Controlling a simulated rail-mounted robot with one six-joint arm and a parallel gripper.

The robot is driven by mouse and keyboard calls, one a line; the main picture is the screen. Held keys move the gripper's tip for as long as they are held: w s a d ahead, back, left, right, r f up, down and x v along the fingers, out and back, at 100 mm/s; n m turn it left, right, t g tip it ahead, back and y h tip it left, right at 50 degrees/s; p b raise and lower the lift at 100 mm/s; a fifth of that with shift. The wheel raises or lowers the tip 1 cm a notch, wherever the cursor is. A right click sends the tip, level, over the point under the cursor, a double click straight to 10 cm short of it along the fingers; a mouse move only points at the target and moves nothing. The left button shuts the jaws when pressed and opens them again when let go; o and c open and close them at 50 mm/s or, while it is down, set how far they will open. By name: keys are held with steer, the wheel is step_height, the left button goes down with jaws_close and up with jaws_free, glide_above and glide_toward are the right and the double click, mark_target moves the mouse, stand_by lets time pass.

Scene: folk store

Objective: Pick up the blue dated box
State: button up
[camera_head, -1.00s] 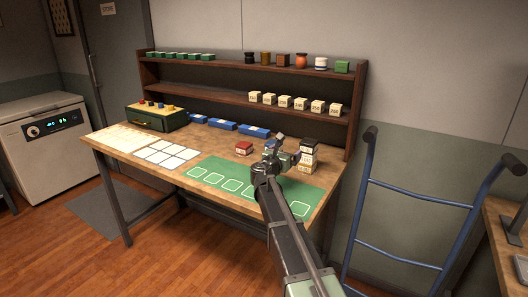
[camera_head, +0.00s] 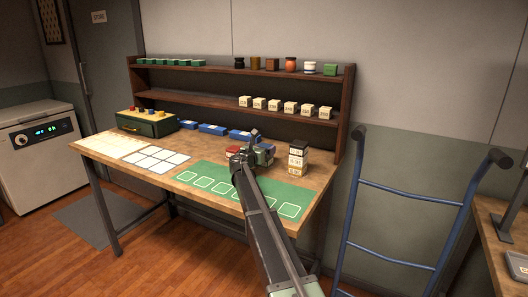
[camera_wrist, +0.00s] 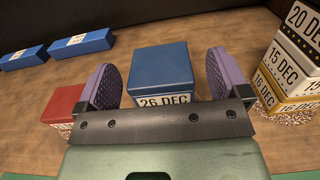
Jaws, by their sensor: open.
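The blue dated box (camera_wrist: 162,68) stands on the worktable in the wrist view, with a "26 DEC" label on its near face. My gripper (camera_wrist: 166,76) is open, with one purple-padded finger on each side of the box. The box lies between and slightly beyond the pads; whether either pad touches it I cannot tell. The lower part of its front is hidden behind my gripper's body. In the head view my gripper (camera_head: 254,147) is over the table's right half, and my arm hides most of that spot.
A red box (camera_wrist: 63,103) is close on the left. A stack of dated boxes (camera_wrist: 290,68) stands close on the right and also shows in the head view (camera_head: 297,161). Flat blue boxes (camera_wrist: 84,42) lie farther back. A shelf (camera_head: 200,101) rises behind the table.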

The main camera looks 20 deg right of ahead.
steer(key=shift+w+d, duration=0.45)
steer(key=shift+d, duration=0.05)
steer(key=c, duration=1)
steer(key=shift+r, duration=0.1)
step_height(320, 180, up, 20)
steer(key=p, duration=2)
steer(key=shift+s, duration=0.1)
